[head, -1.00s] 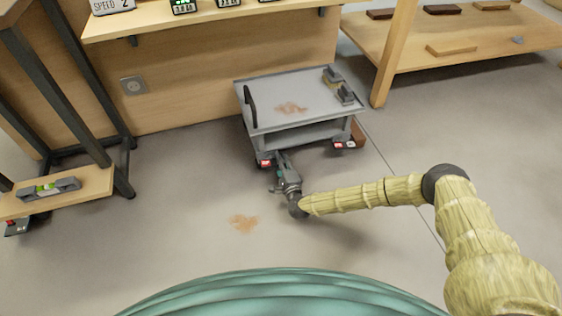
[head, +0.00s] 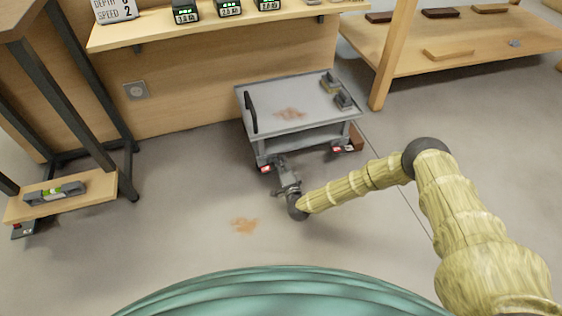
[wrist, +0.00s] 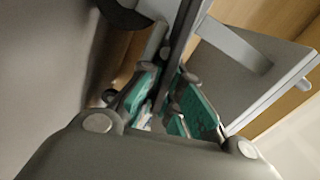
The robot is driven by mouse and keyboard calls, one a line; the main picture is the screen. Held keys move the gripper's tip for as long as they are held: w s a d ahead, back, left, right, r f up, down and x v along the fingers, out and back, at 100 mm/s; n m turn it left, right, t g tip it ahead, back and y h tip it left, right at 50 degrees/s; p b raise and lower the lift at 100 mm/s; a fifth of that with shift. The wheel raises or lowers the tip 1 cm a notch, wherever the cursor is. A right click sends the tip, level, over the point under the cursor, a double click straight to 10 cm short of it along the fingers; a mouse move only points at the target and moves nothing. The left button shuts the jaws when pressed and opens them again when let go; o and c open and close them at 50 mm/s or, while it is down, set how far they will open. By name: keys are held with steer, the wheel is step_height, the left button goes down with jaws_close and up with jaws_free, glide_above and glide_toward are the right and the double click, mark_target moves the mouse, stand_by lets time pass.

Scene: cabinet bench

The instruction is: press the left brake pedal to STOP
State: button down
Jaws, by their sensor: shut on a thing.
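The grey cart (head: 300,138) stands against the bench panel. Its left brake pedal (head: 265,168), with a red and white mark, sits low at the near left corner. My gripper (head: 279,162) is down by that corner, just right of the mark and very close to it. In the wrist view my gripper (wrist: 168,112) has its green pads around a narrow gap, with a dark bar in line with it. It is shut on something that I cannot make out. Contact with the pedal is hidden.
A second marked pedal (head: 337,148) is at the cart's right corner. A black handle (head: 251,112) rises at the cart's left. A dark-legged table (head: 90,140) stands left, and a wooden shelf unit (head: 450,45) right. The floor in front is mostly clear, with a brown stain (head: 244,225).

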stand_by(0.4)
steer(key=c, duration=1.6)
jaws_free()
steer(key=shift+s, duration=0.1)
steer(key=v, duration=1.2)
